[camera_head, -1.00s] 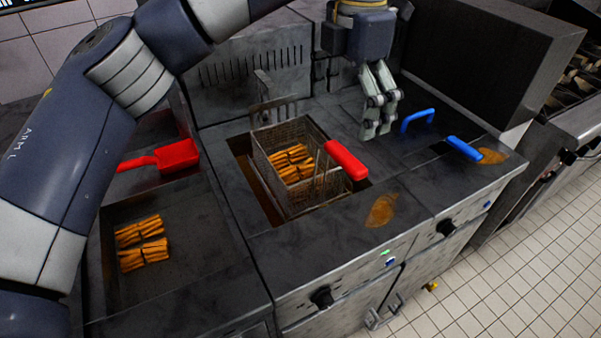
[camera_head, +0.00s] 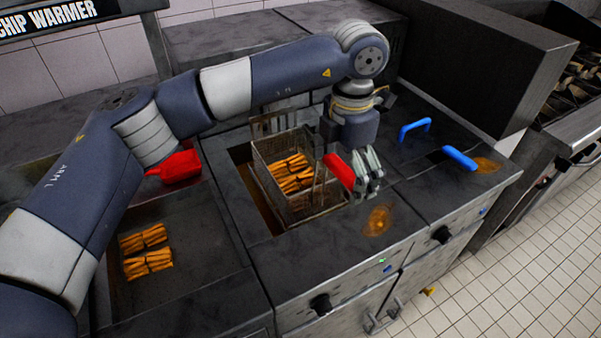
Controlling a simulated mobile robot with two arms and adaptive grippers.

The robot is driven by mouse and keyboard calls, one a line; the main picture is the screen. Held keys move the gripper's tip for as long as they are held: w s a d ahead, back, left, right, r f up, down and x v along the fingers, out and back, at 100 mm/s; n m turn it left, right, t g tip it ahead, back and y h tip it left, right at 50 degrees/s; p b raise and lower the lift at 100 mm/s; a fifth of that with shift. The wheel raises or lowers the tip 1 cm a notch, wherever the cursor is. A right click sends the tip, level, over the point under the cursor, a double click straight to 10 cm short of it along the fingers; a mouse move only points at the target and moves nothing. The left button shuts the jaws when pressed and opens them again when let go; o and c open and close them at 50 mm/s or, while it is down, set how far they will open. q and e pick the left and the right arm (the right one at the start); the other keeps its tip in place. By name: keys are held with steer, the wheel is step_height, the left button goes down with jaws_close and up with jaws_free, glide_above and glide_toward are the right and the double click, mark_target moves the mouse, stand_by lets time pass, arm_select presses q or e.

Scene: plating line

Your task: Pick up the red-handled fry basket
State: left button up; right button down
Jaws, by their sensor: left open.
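The fry basket (camera_head: 270,160) is a wire basket with several orange fries in it, sitting in the fryer well. Its red handle (camera_head: 339,171) sticks up toward the front right. My left gripper (camera_head: 368,190) points down right beside the red handle, on its right side, with its fingers open. The handle partly overlaps the gripper in the picture, and I cannot tell whether they touch. My right gripper is not in view.
Two blue handles (camera_head: 415,128) (camera_head: 459,158) stand on the fryer section to the right. A red scoop (camera_head: 174,167) lies at the left, above a tray (camera_head: 190,225) with fries (camera_head: 147,262). Brown stains mark the counter front. A tall dark panel (camera_head: 470,60) stands at the back right.

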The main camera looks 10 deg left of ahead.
arm_select(q)
steer(key=shift+s, duration=0.2)
steer(key=c, duration=1.7)
steer(key=shift+r, duration=0.1)
